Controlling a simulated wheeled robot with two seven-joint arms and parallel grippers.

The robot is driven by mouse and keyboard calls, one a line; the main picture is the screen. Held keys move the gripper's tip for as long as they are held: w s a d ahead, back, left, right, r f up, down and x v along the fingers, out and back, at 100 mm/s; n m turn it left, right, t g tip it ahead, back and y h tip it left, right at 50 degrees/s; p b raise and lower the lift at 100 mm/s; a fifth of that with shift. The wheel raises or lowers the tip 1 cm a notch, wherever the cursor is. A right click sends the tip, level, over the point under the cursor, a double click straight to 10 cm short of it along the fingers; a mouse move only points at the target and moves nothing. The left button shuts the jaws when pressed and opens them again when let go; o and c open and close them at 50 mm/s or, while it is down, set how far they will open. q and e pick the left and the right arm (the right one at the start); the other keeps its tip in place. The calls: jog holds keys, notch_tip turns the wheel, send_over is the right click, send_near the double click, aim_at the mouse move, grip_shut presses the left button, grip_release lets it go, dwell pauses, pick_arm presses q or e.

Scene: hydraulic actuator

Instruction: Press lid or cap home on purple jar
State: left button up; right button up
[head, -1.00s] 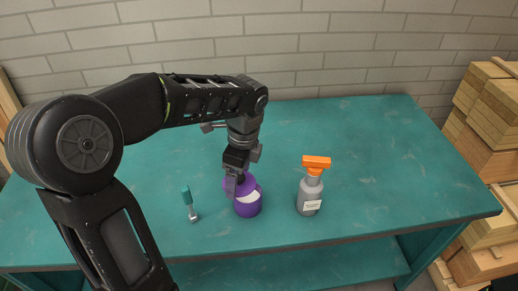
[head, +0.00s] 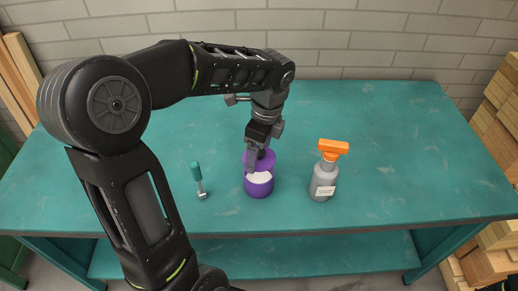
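The purple jar (head: 259,189) stands upright on the teal workbench, a little left of the bench's middle, with a white patch on its front. Its purple lid (head: 266,163) is at the top of the jar, partly hidden by my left gripper. I cannot tell whether the lid is fully seated. My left gripper (head: 255,159) points down from above, with a grey finger at the lid's left side. Its other finger is hidden, so its opening is unclear. My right gripper is not in view.
A grey spray bottle (head: 323,183) with an orange head stands right of the jar. A teal-handled tool (head: 198,180) lies to the left. The workbench (head: 410,150) is clear on the right. Wood is stacked at the right, and a brick wall is behind.

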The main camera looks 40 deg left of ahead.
aim_at(259, 163)
pick_arm(q)
notch_tip(259, 163, down, 2)
jog(key=shift+f+b, duration=0.15)
jog(key=shift+b, duration=0.6)
jog(key=shift+f+b, duration=0.7)
jog(key=shift+f, duration=0.4)
jog(key=shift+p, duration=0.3)
jog(key=shift+f, duration=0.15)
dwell(1.1)
jog(key=o, duration=1.4)
jog(key=shift+c, duration=0.2)
jog(key=shift+r+p, duration=3.1)
jog(key=shift+r, duration=0.45)
jog(key=shift+c, duration=0.4)
